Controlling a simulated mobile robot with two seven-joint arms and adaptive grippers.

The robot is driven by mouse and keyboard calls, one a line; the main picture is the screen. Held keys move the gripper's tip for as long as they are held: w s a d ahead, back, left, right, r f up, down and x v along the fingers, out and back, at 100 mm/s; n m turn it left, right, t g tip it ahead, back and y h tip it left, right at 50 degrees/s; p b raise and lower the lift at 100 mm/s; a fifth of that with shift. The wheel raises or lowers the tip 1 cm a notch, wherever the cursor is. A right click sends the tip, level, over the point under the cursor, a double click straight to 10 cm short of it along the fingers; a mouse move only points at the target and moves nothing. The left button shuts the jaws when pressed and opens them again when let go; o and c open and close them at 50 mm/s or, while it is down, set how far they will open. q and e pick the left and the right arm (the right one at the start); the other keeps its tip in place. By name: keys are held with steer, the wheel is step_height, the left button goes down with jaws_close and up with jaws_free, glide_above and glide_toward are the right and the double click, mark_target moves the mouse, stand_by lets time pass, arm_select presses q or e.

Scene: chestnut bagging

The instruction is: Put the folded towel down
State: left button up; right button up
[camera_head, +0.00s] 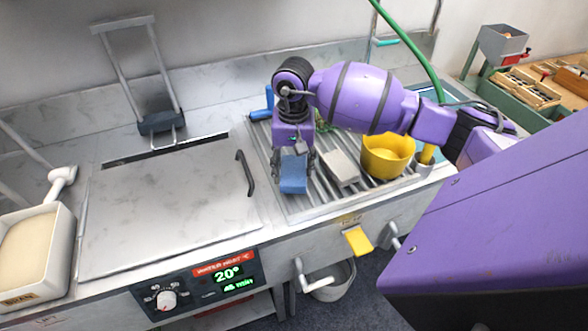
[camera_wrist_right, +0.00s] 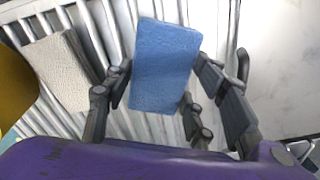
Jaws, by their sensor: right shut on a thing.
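The blue folded towel (camera_head: 294,174) is between the fingers of my right gripper (camera_head: 293,163), over the left part of the ribbed drain rack. In the right wrist view the blue towel (camera_wrist_right: 166,65) sits between the fingers of the right gripper (camera_wrist_right: 160,90), with the rack's slats behind it. The right gripper is shut on the towel. I cannot tell whether the towel touches the slats. My left gripper is not in view.
On the ribbed rack (camera_head: 300,208), a pale grey block (camera_head: 341,167) lies just right of the towel, with a yellow bowl (camera_head: 386,157) farther right. A steel lid (camera_head: 165,210) with a dark handle (camera_head: 246,173) is to the left. A yellow lever (camera_head: 357,241) sticks out in front.

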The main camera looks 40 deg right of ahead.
steer(key=shift+f, duration=1.1)
steer(key=o, duration=1.3)
steer(key=shift+r, duration=0.15)
steer(key=shift+c, duration=0.2)
